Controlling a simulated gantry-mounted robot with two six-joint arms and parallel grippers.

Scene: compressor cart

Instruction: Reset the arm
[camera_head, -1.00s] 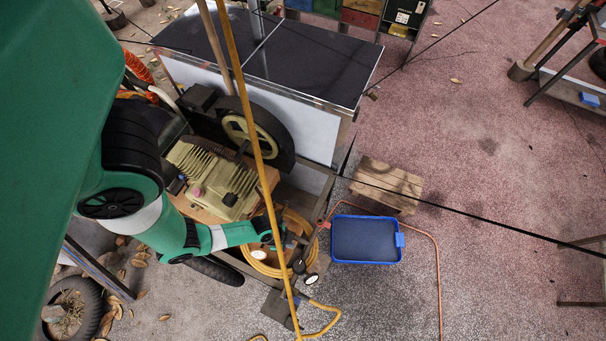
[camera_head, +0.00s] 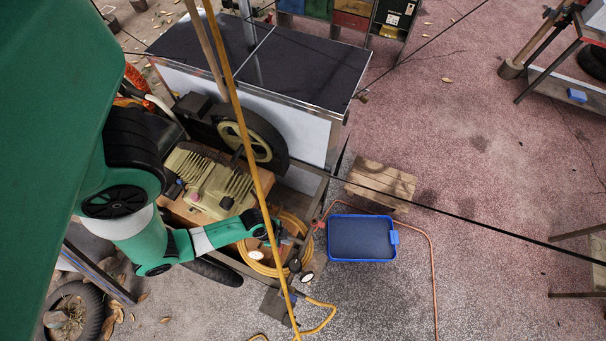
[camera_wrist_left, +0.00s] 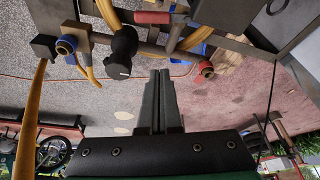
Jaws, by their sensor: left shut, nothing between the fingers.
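My left arm (camera_head: 150,240) is green and black and comes in from the left in the head view. It reaches over the compressor cart's near end. My left gripper (camera_head: 290,240) is over the coiled yellow hose there, partly behind a yellow slanting line. In the left wrist view its two dark fingers (camera_wrist_left: 160,100) lie side by side, shut, with nothing between them. A black knob (camera_wrist_left: 122,52) and a metal pipe with red and blue fittings (camera_wrist_left: 205,68) are beyond the fingertips. I do not see my right gripper.
The compressor (camera_head: 212,185) with its belt wheel (camera_head: 245,142) sits on the cart left of the gripper. A blue tray (camera_head: 362,259) and a wooden pallet (camera_head: 382,182) lie on the floor to the right. Dark cables and the yellow line (camera_head: 240,120) cross the view. The floor at right is mostly open.

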